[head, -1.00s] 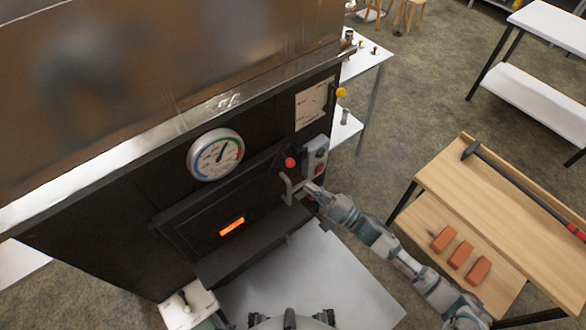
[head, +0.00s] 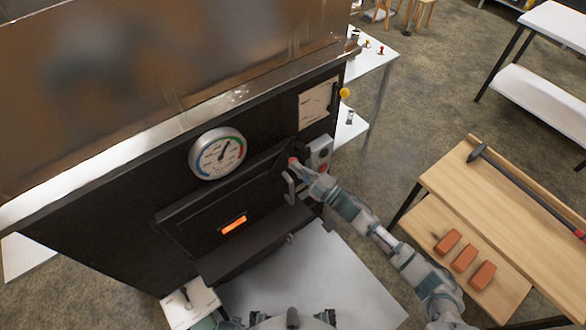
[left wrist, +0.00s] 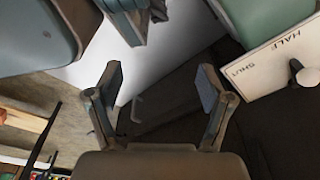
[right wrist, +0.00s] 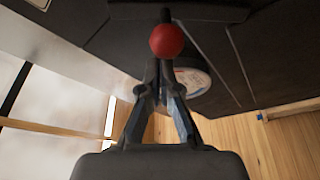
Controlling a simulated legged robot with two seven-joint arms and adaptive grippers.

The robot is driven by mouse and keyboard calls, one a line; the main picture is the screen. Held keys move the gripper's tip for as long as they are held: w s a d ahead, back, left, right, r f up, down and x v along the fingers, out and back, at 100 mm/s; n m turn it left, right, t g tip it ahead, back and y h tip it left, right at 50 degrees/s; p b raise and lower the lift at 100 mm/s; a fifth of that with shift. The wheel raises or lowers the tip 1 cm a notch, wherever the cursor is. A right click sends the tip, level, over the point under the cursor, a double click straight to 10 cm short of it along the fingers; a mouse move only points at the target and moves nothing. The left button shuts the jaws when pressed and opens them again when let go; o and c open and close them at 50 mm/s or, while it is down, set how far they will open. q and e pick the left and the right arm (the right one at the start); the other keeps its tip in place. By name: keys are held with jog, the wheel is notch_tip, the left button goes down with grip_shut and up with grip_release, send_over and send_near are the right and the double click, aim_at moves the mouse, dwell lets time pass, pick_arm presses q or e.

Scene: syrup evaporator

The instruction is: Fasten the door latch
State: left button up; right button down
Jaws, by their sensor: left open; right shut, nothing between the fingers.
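The black firebox door (head: 195,236) with its glowing orange slot (head: 233,225) lies under the gauge. I cannot tell if it is fully closed. A red ball knob (right wrist: 166,41), likely the latch's, is on a dark stem just beyond my right fingertips. My right gripper (head: 302,169) is shut and empty at the knob, and partly covers it in the head view. Its closed fingers (right wrist: 160,66) point at the knob; contact is unclear. My left gripper (left wrist: 158,80) is open and empty, near a white plate marked HALF and SHUT (left wrist: 270,62).
A wooden bench (head: 490,195) with bricks (head: 464,258) and a long-handled tool (head: 520,185) stands at right.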

pick_arm(q)
jog(key=a+f, duration=0.1)
jog(key=a, duration=0.3)
jog(key=w+d+r+b, duration=0.2)
jog(key=w+r+b, duration=0.1)
jog(key=r, duration=0.4)
jog(key=shift+w+d+r, duration=0.2)
jog(key=shift+w+d, duration=0.1)
jog(key=shift+w, duration=0.4)
pick_arm(e)
jog(key=w+d+f+m+t+h, duration=0.2)
jog(key=f+m+t, duration=0.3)
jog(key=m, duration=1)
jog(key=shift+w+d+f+h, duration=0.15)
jog(key=shift+w+f+h, duration=0.45)
jog(key=shift+h, duration=0.1)
